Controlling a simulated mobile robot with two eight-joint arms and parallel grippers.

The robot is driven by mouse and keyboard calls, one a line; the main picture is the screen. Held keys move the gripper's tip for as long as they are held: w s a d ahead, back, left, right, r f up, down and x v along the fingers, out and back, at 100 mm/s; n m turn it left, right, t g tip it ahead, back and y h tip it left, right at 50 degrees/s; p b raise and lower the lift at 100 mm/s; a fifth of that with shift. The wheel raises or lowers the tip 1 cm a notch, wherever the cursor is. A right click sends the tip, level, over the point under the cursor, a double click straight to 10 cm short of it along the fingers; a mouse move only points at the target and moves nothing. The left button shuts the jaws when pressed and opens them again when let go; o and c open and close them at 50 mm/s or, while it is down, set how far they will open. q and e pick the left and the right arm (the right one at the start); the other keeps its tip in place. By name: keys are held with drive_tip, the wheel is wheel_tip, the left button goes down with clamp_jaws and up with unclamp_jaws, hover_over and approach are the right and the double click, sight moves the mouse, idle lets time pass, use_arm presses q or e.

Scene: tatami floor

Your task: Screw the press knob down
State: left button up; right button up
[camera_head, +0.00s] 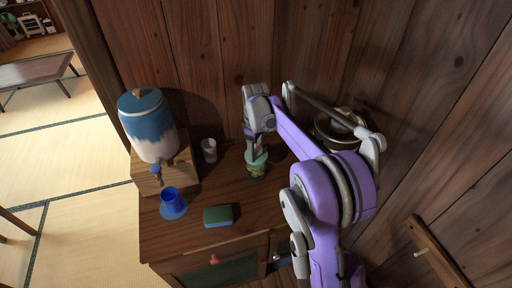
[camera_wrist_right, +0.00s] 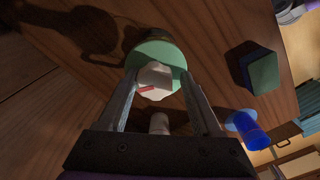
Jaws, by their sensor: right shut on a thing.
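The press (camera_head: 257,168) stands upright on the wooden cabinet top, with a pale green lid and a darker body. In the right wrist view its green lid (camera_wrist_right: 160,52) is seen from above, with the white press knob (camera_wrist_right: 154,76) at its middle and a red mark on the knob. My right gripper (camera_head: 257,147) comes down over the press from above. In the wrist view its two fingers stand on either side of the knob, shut on it. The knob is mostly hidden by the gripper in the head view. My left gripper is in neither view.
A blue-and-white dispenser (camera_head: 152,130) stands on a wooden box (camera_head: 178,172) at left. A blue cup (camera_head: 172,194) on a blue saucer (camera_head: 175,212), a green sponge (camera_head: 218,215) and a pale cup (camera_head: 209,150) stand nearby. A round pot (camera_head: 345,116) is behind my right arm, by the wall.

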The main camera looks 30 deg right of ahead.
sight(257, 147)
drive_tip(key=m, duration=0.2)
drive_tip(key=f+m, duration=0.1)
drive_tip(key=m, duration=0.1)
drive_tip(key=shift+d+m, duration=0.15)
drive_tip(key=shift+m, duration=0.25)
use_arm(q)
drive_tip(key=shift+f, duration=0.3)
use_arm(e)
drive_tip(key=m, duration=0.6)
drive_tip(key=o, duration=0.7)
drive_tip(key=shift+w+d+r+p, duration=0.15)
drive_tip(key=shift+r+p, duration=0.15)
drive_tip(key=shift+r, duration=0.45)
drive_tip(key=shift+w+r+p, duration=0.15)
drive_tip(key=shift+r+p, duration=1.7)
drive_tip(key=shift+r, duration=2)
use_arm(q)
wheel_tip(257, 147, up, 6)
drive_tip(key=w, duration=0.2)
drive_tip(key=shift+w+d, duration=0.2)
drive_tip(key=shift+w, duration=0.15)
